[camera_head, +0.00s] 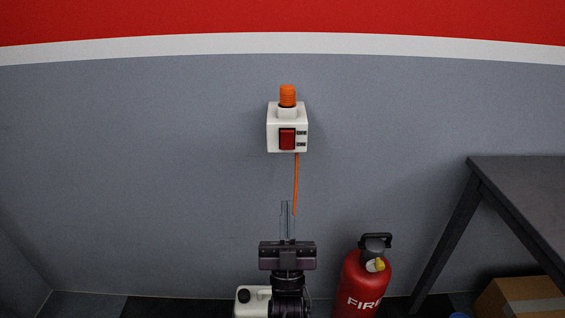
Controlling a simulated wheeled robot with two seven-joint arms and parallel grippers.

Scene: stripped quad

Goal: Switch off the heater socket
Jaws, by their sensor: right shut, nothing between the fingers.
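The heater socket (272,140) is a white box on the grey wall, with a red rocker switch (287,139) on its front and small dark labels beside the switch. An orange ribbed lamp or plug (287,96) stands on its top. An orange cable (296,180) hangs from its underside. My right gripper (287,207) points up below the socket, apart from it, with its thin fingers together and nothing between them. Which way the rocker is set is too small to tell. My left gripper is not in view.
A red fire extinguisher (361,284) stands right of my right arm. A dark table (525,185) is at the right, with a cardboard box (520,298) beneath it. A white container (247,303) is partly hidden behind my arm. The wall around the socket is clear.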

